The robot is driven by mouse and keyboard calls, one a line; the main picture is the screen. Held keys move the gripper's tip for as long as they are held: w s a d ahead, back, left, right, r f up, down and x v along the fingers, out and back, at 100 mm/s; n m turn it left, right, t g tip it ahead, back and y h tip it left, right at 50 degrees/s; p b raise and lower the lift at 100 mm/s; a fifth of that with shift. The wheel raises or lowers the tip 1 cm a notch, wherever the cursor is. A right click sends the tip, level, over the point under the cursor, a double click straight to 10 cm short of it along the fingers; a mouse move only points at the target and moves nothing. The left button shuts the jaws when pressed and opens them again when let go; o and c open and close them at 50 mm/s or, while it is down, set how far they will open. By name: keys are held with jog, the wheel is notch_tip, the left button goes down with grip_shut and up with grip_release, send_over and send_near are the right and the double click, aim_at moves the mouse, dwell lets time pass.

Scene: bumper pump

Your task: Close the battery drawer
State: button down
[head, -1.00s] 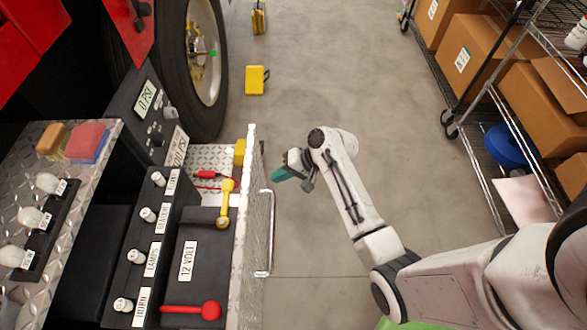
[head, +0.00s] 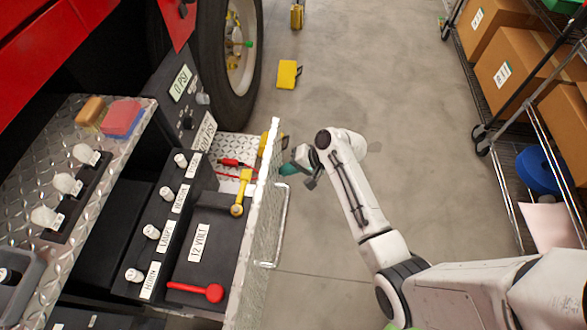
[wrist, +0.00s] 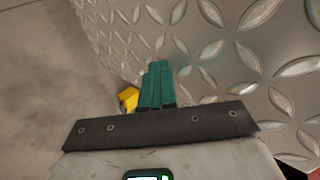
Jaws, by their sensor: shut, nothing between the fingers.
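The battery drawer stands open, pulled out from under the black switch panel. Its diamond-plate front (head: 262,207) is upright, with a wire handle (head: 282,225) on the outer side. In the drawer sits the black 12 VOLT battery (head: 214,238) with a red lever and a yellow one. My gripper (head: 286,169) is just outside the drawer front, near its far end, with its teal fingers together and empty. In the wrist view the shut fingers (wrist: 157,85) point along or at the diamond plate (wrist: 235,60); I cannot tell whether they touch it.
The wheel (head: 236,60) stands beyond the drawer. A yellow block (head: 288,74) lies on the floor past my gripper. A wire shelf rack with cardboard boxes (head: 505,60) lines the right. The floor between drawer and rack is clear apart from my arm.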

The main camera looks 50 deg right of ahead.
aim_at(172, 156)
jog(key=w+a+b, duration=0.4)
jog(key=w+a, duration=0.2)
jog(key=w, duration=0.3)
jog(key=w+a+b, duration=0.4)
jog(key=w+a, duration=0.3)
jog(key=w, duration=0.2)
jog(key=w+a+b, duration=0.4)
jog(key=w+a, duration=0.3)
jog(key=w, duration=0.2)
jog(key=shift+w+f+b, duration=0.2)
jog(key=shift+w+b, duration=0.1)
jog(key=shift+b, duration=0.1)
jog(key=shift+w+a+r+b, duration=0.1)
jog(key=shift+w+a+b, duration=0.3)
jog(key=shift+w, duration=0.05)
jog(key=shift+w+r, duration=0.1)
jog(key=shift+r, duration=0.15)
jog(key=shift+a, duration=0.1)
